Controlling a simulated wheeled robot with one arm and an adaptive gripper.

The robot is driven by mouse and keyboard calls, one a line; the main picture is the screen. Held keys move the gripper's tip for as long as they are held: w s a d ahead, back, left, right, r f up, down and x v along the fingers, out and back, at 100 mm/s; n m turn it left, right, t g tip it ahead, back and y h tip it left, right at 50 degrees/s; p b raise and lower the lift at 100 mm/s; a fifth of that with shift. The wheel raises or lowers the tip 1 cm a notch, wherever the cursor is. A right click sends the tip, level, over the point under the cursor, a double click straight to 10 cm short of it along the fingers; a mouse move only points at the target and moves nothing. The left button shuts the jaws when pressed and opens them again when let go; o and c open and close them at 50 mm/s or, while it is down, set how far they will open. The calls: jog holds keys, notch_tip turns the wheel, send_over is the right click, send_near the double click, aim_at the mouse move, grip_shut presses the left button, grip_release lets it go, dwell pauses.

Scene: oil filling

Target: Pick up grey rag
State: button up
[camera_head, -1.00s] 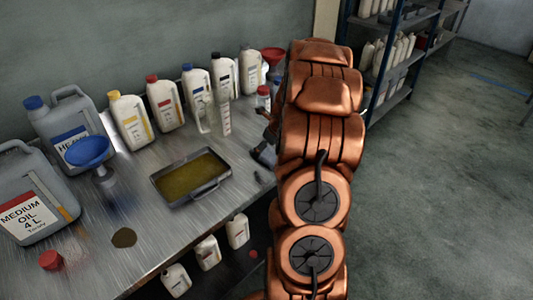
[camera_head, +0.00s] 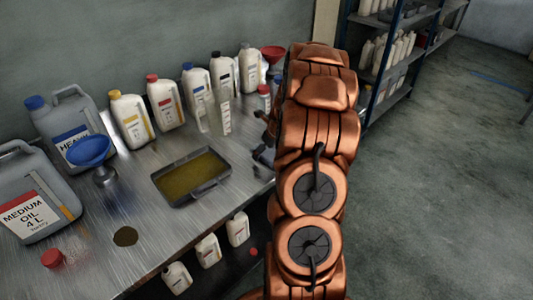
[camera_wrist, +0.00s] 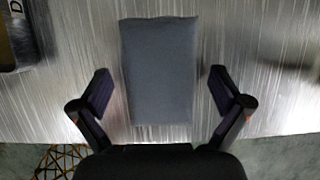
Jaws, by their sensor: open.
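The grey rag (camera_wrist: 159,70) lies flat on the metal table in the wrist view, a folded rectangle in the upper middle of the picture. My gripper (camera_wrist: 159,92) is open, with one dark finger on each side of the rag's lower part. Both fingers stand apart from the rag's side edges. In the head view the gripper (camera_head: 264,150) shows only in part at the table's right side. The rag is hidden there behind my copper arm.
A tray of oil (camera_head: 195,177) lies left of my gripper. A clear measuring jug (camera_head: 218,115) and several oil bottles stand behind it. A blue funnel (camera_head: 90,150) and a medium oil canister (camera_head: 32,205) are at left. The table's front edge (camera_wrist: 270,136) is close.

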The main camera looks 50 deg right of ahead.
jog(key=shift+f, duration=0.1)
dwell(0.3)
jog(key=c, duration=1.1)
